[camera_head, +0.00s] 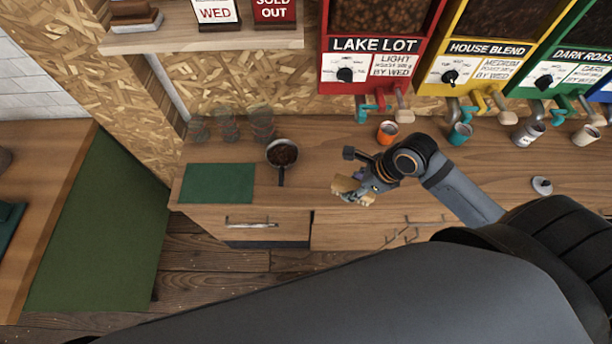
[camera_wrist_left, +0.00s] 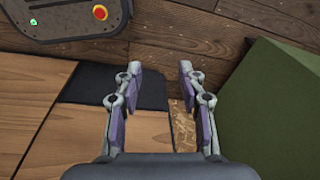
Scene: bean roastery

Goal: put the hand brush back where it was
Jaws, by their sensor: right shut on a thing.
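My right gripper (camera_head: 358,188) is over the front part of the wooden counter in the head view, right of the small pan. It is shut on a small tan thing, which seems to be the hand brush (camera_head: 344,184). The fingers hide part of it, and its bristles cannot be made out. I cannot tell how high above the counter it is. My left gripper (camera_wrist_left: 160,75) shows only in the left wrist view. Its two fingers are well apart with nothing between them, above the floor and a wooden surface.
The counter (camera_head: 325,150) holds a green mat (camera_head: 217,184), a dark pan (camera_head: 282,154) with beans, clear glasses (camera_head: 231,124) and several cups, including an orange one (camera_head: 387,132). Bean dispensers (camera_head: 370,70) hang behind. Drawers (camera_head: 252,223) face the floor. A green panel (camera_head: 105,225) stands left.

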